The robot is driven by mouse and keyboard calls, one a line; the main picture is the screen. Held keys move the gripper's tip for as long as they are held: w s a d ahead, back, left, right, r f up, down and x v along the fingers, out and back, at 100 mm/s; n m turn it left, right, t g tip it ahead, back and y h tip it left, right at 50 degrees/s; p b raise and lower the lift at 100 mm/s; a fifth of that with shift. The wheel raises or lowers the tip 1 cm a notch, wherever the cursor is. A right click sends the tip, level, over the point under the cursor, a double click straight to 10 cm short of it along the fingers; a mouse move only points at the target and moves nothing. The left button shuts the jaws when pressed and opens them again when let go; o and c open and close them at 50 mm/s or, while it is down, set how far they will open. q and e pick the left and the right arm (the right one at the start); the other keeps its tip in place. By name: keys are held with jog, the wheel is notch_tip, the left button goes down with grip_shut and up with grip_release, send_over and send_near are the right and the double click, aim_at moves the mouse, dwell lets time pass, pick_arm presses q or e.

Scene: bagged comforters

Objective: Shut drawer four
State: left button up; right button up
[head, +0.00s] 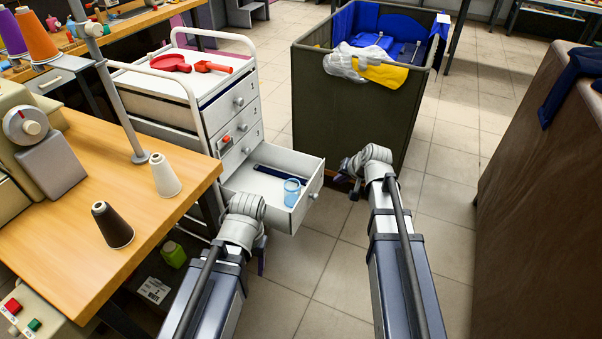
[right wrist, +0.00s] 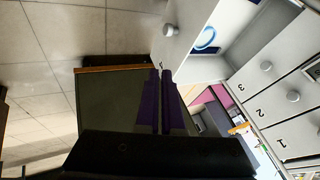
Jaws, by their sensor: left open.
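Drawer four (head: 305,199) is the low drawer of the white drawer cart (head: 185,110) and stands pulled out. A blue cup (head: 292,191) and a dark blue flat item (head: 281,174) lie inside. In the right wrist view, its front (right wrist: 187,35) with a round knob (right wrist: 170,30) is just beyond my fingers. My right gripper (head: 350,181) is shut and empty, to the right of the drawer front and apart from it; its purple fingers show together in the wrist view (right wrist: 160,75). My left gripper (head: 262,255) is open, below and left of the drawer, mostly hidden by its wrist.
A dark green bin (head: 345,105) with blue and yellow cloth stands behind my right gripper. A wooden table (head: 140,220) with thread cones is at the left. Red scoops (head: 171,62) lie on the cart top. A brown surface (head: 540,200) is at the right. The tiled floor before the drawer is clear.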

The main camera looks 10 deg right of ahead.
jog(key=shift+w+d, duration=0.3)
jog(key=shift+w, duration=0.25)
jog(key=shift+w+d, duration=0.25)
jog(key=shift+w, duration=0.25)
grip_shut()
jog(key=b, duration=0.8)
send_near(315, 179)
jog(key=d+x, duration=0.1)
jog(key=x, duration=0.3)
pick_arm(q)
notch_tip(315, 179, down, 8)
jog(key=shift+w+a+f, duration=0.2)
jog(key=shift+w+a, duration=0.05)
jog(key=shift+w, duration=0.15)
pick_arm(e)
jog(key=shift+a+f, duration=0.2)
jog(key=shift+a, duration=0.4)
jog(key=w+a, duration=0.6)
jog(key=a, duration=0.3)
jog(key=w+a, duration=0.6)
jog(key=a, duration=0.4)
jog(key=shift+w, duration=0.35)
